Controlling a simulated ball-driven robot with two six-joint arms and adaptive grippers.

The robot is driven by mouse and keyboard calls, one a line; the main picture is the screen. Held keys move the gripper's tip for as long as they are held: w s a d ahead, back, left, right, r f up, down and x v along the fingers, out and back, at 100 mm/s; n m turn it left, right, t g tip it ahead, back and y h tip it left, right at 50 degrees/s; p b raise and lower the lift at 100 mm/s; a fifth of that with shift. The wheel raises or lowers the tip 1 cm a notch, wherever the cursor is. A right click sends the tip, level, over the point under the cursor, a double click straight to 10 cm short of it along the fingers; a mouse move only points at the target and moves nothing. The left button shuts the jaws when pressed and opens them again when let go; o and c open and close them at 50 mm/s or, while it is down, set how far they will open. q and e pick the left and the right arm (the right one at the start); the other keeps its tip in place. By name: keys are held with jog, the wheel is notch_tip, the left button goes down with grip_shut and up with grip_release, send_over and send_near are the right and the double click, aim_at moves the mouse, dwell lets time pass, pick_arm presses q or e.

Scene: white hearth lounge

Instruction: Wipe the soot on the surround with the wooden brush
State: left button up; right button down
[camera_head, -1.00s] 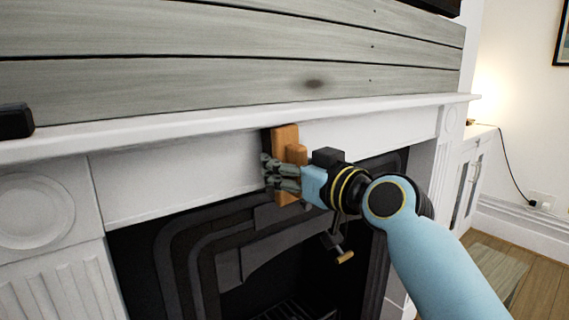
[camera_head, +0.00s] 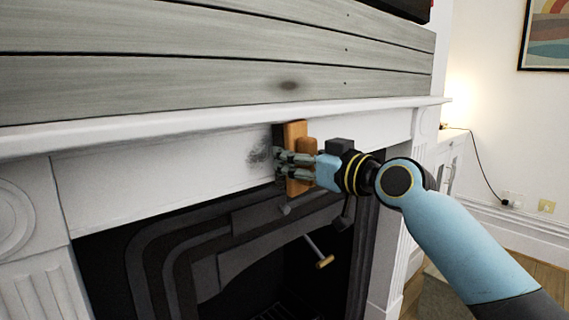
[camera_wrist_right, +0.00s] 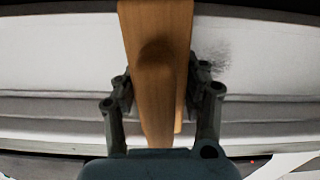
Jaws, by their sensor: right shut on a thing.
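The wooden brush (camera_head: 296,140) is upright, its dark bristle side against or very close to the white surround (camera_head: 140,172); I cannot tell if it touches. My right gripper (camera_head: 297,165) is shut on the brush's handle. The brush also fills the middle of the right wrist view (camera_wrist_right: 157,60), with the fingers of the right gripper (camera_wrist_right: 160,95) on both sides of it. A dark grey soot smudge (camera_head: 259,155) shows on the surround just left of the brush. It also shows in the right wrist view (camera_wrist_right: 214,62). My left gripper is not in view.
The mantel shelf (camera_head: 150,128) runs above the surround, with grey boards over it. A dark spot (camera_head: 288,85) marks the boards. The black fireplace opening (camera_head: 250,270) lies below, with a brass-ended handle (camera_head: 325,262). A white cabinet (camera_head: 447,165) stands at right.

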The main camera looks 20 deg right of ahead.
jog(key=shift+w+r, duration=0.1)
jog(key=shift+r, duration=0.5)
jog(key=shift+a, duration=0.3)
jog(key=shift+s+a+p, duration=0.1)
jog(key=shift+s+a, duration=0.35)
jog(key=shift+a, duration=0.65)
jog(key=shift+s+a+p, duration=0.15)
jog(key=shift+s+a, duration=0.25)
jog(key=shift+a, duration=0.7)
jog(key=shift+s+a+p, duration=0.1)
jog(key=shift+s+a, duration=0.35)
jog(key=shift+a, duration=0.65)
jog(key=shift+s, duration=0.5)
jog(key=v, duration=0.3)
jog(key=p+v, duration=0.1)
jog(key=v, duration=0.1)
jog(key=shift+f, duration=0.3)
